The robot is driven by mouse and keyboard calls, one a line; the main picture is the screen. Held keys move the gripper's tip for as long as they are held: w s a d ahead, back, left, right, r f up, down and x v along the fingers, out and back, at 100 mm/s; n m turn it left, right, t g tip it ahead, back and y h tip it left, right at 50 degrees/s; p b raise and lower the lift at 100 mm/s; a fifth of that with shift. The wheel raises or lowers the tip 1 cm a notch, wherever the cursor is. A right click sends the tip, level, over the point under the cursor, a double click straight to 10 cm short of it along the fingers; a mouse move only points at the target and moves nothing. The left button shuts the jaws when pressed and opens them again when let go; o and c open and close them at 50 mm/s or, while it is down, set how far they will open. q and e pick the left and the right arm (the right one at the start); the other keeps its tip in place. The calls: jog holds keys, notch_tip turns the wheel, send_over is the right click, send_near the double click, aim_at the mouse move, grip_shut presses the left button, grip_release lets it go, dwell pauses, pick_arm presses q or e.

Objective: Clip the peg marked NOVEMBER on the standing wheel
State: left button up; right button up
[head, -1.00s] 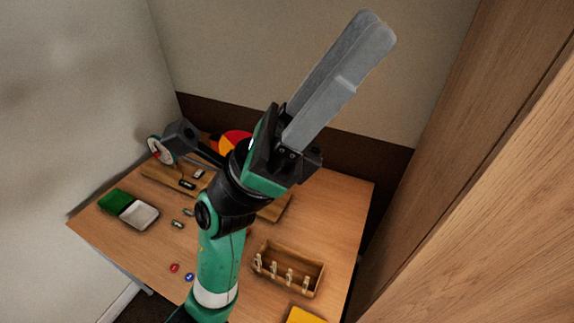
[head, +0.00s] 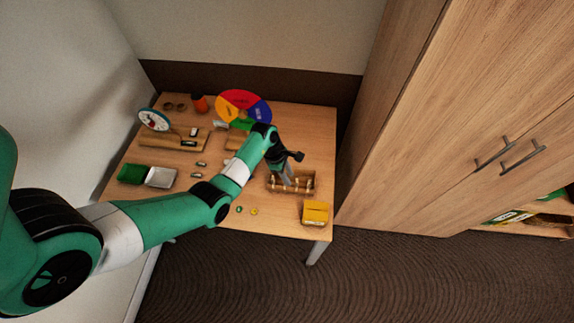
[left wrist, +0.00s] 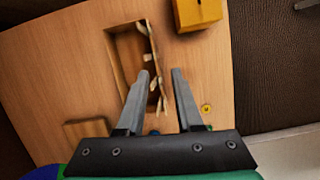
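The standing wheel (head: 237,99), with red, yellow, blue and green sectors, stands upright at the back of the table; my arm covers part of its lower edge. Several pale wooden pegs (left wrist: 152,84) sit along one side of a wooden tray (head: 309,192), at the table's right. The tray also shows in the left wrist view (left wrist: 120,45). No name on any peg is readable. My left gripper (head: 288,182) points down over the tray. In the left wrist view its fingers (left wrist: 162,75) are apart, with pegs seen beyond and between them and none clearly held. My right gripper is not in view.
A yellow box (head: 316,212) stands at the table's front right corner. A green tray (head: 133,174) and a white tray (head: 160,177) lie at the left, a clock-like dial (head: 153,119) behind. Small counters (head: 253,211) lie near the front edge. A cabinet (head: 470,110) bounds the right side.

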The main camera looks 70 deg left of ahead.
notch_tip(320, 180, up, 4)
jog(key=p, duration=0.2)
pick_arm(q)
jog(key=s+a+r+n, duration=0.1)
jog(key=s+a+r, duration=0.2)
jog(key=b+x, duration=0.6)
jog(key=shift+w+f, duration=0.1)
jog(key=shift+f, duration=0.2)
jog(key=shift+w+f+b, duration=0.15)
jog(key=shift+f+b, duration=0.25)
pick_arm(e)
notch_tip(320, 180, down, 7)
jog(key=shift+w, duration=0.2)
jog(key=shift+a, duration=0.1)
pick_arm(q)
grip_shut()
jog(key=shift+r+p, duration=2.5)
jog(key=shift+p, duration=0.35)
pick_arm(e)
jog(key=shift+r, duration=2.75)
